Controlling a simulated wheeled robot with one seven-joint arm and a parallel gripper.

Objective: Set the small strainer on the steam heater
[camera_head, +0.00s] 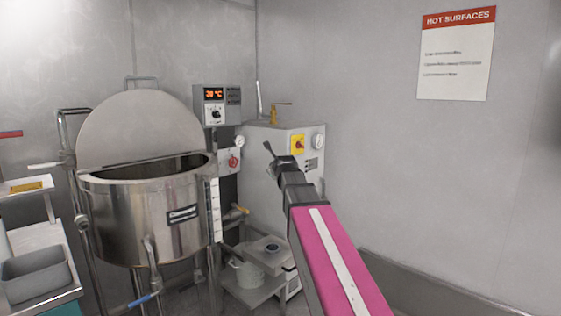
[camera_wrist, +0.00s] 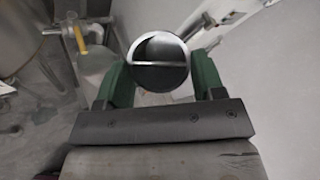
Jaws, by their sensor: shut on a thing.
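My gripper (camera_wrist: 160,72) is shut on a round, metal, cup-like piece, which I take to be the small strainer (camera_wrist: 158,48). It sits between the two green fingers, with a bright rim, a dark lower part and a bar across it. In the head view my gripper (camera_head: 280,162) is at the end of my pink arm, and the strainer is too small to make out there. The grey box with a yellow switch plate and gauges appears to be the steam heater (camera_head: 262,138). My gripper overlaps its front in the picture; I cannot tell the gap.
A large steel kettle (camera_head: 150,215) with its round lid (camera_head: 140,128) raised stands at left. A temperature control box (camera_head: 214,104) hangs on the wall. A grey bin (camera_head: 36,275) is at lower left. The right wall is bare except for a sign (camera_head: 456,55).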

